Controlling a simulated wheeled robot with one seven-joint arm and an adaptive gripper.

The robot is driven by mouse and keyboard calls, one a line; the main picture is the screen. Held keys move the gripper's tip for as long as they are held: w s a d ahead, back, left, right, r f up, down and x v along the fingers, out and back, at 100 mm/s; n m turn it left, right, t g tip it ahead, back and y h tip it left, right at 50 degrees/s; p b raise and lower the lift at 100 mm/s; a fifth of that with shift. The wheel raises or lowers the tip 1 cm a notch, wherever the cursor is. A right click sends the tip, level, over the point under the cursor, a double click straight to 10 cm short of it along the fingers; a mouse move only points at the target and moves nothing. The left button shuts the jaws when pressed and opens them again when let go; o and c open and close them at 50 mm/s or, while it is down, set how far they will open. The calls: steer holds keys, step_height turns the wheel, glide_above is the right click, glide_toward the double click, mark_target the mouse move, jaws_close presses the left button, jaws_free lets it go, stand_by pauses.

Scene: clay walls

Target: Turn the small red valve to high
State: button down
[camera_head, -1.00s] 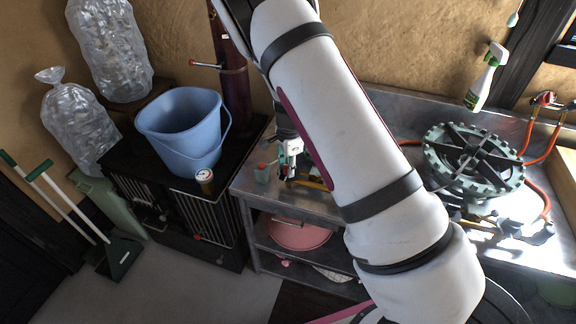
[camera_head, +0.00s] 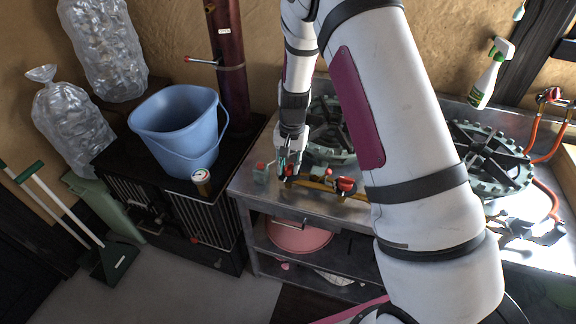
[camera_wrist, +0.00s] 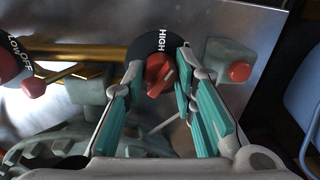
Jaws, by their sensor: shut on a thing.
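The small red valve (camera_wrist: 158,75) sits on a black dial (camera_wrist: 146,46) with the word HIGH printed near its upper right edge. My gripper (camera_wrist: 160,66) has its teal-padded fingers on both sides of the valve and is shut on it. In the head view my gripper (camera_head: 284,172) points down at the front left of the metal counter, hiding most of this valve. I cannot tell exactly where the valve's pointer stands.
Another red knob (camera_wrist: 8,66), with LOW and OFF on its dial, is to the left in the wrist view. A green block with a red button (camera_wrist: 232,62) is close on the right. A burner (camera_head: 330,130) stands behind; a blue bucket (camera_head: 178,130) is left.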

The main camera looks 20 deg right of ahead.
mark_target(291, 164)
steer(key=n+b, duration=0.1)
steer(key=n, duration=0.4)
steer(key=shift+d+n, duration=0.1)
steer(key=shift+n, duration=0.3)
stand_by(0.4)
steer(key=c, duration=1.3)
jaws_free()
step_height(291, 164, up, 12)
steer(key=shift+d, duration=0.3)
